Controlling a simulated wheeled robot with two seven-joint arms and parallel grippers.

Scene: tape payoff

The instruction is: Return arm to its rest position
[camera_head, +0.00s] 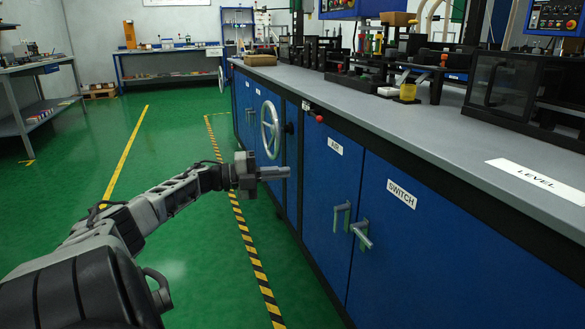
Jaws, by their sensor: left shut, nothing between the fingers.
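My left arm comes in from the lower left and reaches out over the green floor. Its gripper (275,173) is shut and empty, pointing right toward the blue cabinet front. My right gripper is not in view.
The long blue machine cabinet (325,190) runs along the right, with AIR and SWITCH labels, door handles (361,234) and a red knob (319,119). Its grey top (430,130) carries machine units. Workbenches stand at the back and left. Green floor (165,130) is open at left.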

